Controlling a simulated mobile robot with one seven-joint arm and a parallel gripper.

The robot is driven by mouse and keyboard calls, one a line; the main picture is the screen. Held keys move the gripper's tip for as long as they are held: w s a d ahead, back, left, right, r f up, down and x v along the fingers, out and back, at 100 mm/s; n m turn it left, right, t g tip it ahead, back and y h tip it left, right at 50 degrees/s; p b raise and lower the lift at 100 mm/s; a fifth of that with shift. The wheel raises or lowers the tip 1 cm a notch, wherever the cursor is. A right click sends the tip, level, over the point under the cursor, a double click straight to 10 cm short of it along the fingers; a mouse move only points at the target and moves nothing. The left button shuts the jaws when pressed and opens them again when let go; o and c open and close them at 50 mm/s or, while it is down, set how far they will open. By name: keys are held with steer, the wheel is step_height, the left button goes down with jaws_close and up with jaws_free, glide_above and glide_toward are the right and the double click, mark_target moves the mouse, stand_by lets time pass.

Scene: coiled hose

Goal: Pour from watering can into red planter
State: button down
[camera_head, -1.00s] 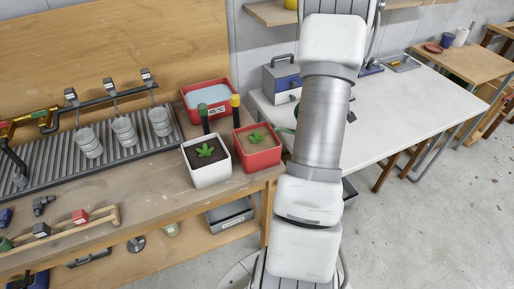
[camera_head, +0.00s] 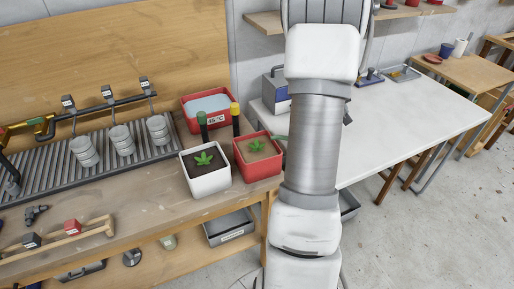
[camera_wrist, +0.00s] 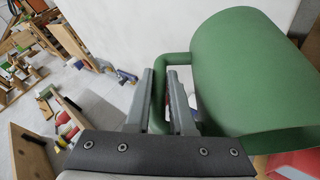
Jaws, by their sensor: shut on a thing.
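The green watering can (camera_wrist: 245,75) fills the right of the wrist view. My gripper (camera_wrist: 160,80) is shut on its green handle (camera_wrist: 160,95). The red planter (camera_head: 258,171) stands on the wooden bench's right end, with pale soil and a small green plant. I cannot tell whether the can is tilted or whether anything flows from it.
A white planter (camera_head: 208,183) stands left of the red one. A toolbox (camera_head: 274,88) stands on the white table (camera_head: 400,115) at right.

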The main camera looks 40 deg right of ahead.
steer(key=shift+w+a+r+h+b, duration=0.15)
steer(key=shift+a+r+h+b, duration=0.2)
steer(key=shift+r, duration=0.2)
steer(key=shift+w+a+r+n+h+b, duration=0.2)
steer(key=shift+a+r+h+b, duration=0.1)
steer(key=shift+a+r+b, duration=0.25)
steer(key=shift+w+a+r+n+h+b, duration=0.1)
steer(key=shift+w+a+r+h+b, duration=0.15)
steer(key=shift+r, duration=0.5)
stand_by(2.4)
steer(key=shift+s, duration=0.1)
